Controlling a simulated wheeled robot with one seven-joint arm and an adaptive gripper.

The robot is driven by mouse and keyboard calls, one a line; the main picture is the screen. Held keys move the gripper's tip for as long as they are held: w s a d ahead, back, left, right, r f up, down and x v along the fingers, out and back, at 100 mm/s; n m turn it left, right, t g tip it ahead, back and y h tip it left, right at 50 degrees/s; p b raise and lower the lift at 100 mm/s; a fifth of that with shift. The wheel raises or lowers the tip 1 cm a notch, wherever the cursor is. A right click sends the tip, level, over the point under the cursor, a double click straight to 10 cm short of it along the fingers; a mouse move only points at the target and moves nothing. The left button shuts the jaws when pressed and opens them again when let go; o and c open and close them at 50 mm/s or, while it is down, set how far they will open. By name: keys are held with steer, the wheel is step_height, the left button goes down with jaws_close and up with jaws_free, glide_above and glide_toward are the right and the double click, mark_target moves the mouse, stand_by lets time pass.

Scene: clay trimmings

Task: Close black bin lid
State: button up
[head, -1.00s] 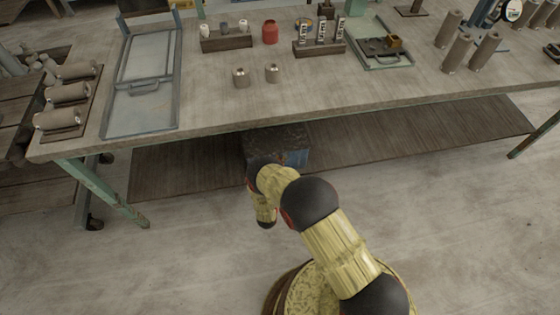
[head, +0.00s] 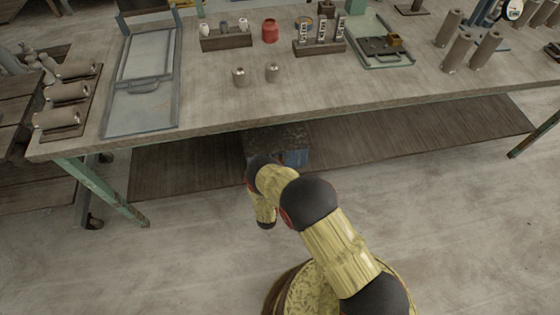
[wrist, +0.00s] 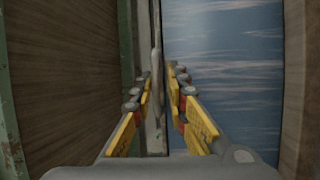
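A box-shaped bin stands under the workbench in the head view, with a dark brownish top (head: 283,137) and a blue face (head: 296,158). I cannot tell whether that top is the lid. My arm hides the bin's lower left part. In the wrist view a blue streaked panel (wrist: 225,70) fills the right side. A narrow pale upright bar (wrist: 156,95) stands left of it. My gripper (wrist: 159,74) has its yellow fingers parted, one on each side of this bar, with gaps beside it. My gripper cannot be made out in the head view.
The workbench (head: 215,105) overhangs the bin, with a wooden lower shelf (head: 400,143) beneath. A green table leg (head: 105,192) stands at the left. Clay cylinders, trays and a red jar (head: 269,30) sit on top. The floor in front is clear.

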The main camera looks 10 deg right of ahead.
steer(key=v, duration=1.1)
steer(key=shift+s, duration=0.3)
steer(key=shift+a+f, duration=0.1)
